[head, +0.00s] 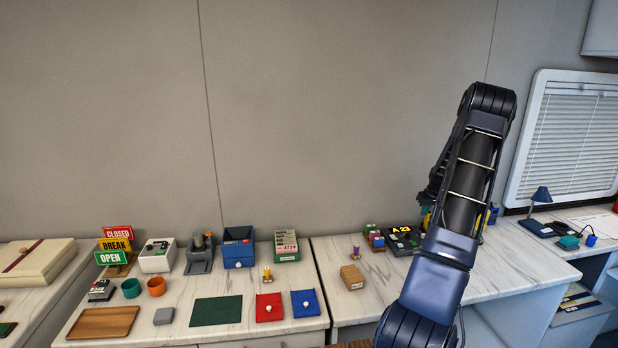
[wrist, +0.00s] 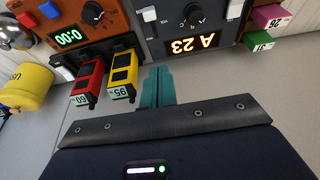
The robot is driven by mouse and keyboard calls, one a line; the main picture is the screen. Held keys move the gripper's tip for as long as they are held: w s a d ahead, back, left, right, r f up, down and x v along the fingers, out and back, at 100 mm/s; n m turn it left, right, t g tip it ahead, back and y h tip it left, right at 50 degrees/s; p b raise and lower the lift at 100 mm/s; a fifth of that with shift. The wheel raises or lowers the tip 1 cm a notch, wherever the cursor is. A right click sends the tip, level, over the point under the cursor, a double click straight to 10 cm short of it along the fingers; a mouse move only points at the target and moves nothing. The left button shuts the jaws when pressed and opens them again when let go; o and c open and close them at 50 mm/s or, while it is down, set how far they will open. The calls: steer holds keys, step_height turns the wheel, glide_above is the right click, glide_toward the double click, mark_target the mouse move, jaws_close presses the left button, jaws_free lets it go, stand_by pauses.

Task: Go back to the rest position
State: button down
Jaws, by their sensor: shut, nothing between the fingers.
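My arm (head: 465,190) rises on the right in the head view and bends over the right-hand counter, hiding part of it. My gripper shows in the wrist view, with its teal fingers (wrist: 158,88) together and nothing between them. In the head view the fingers are hidden behind the arm. In the wrist view the fingers point toward a dark device with an "A 23" display (wrist: 195,40) and a device with a "0:00" display (wrist: 70,37). A red block (wrist: 88,82) and a yellow block (wrist: 122,75) sit beside the fingers, apart from them.
The left counter holds a wooden tray (head: 103,323), a green mat (head: 216,311), a blue drawer box (head: 238,247) and OPEN/BREAK/CLOSED signs (head: 115,246). A cardboard box (head: 352,277) stands on the right counter. A blue lamp (head: 540,205) is far right. The wall above the left counter is clear.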

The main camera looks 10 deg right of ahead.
steer(key=s+a+r, duration=0.4)
steer(key=a+r, duration=0.4)
steer(key=a, duration=0.1)
steer(key=s+a+r+h, duration=0.1)
steer(key=s+a+r, duration=0.3)
steer(key=a+r, duration=0.4)
steer(key=s+a+r, duration=0.5)
steer(key=a+r, duration=0.3)
steer(key=a, duration=0.1)
steer(key=s+a+r, duration=0.3)
steer(key=s+a, duration=0.2)
steer(key=s, duration=0.2)
steer(key=s+a+r, duration=0.3)
steer(key=s+a, duration=0.2)
steer(key=s, duration=0.2)
steer(key=s+a, duration=0.3)
steer(key=s, duration=0.5)
steer(key=s+a+f+y, duration=0.1)
steer(key=s+a, duration=0.2)
steer(key=s, duration=0.5)
steer(key=shift+t, duration=0.4)
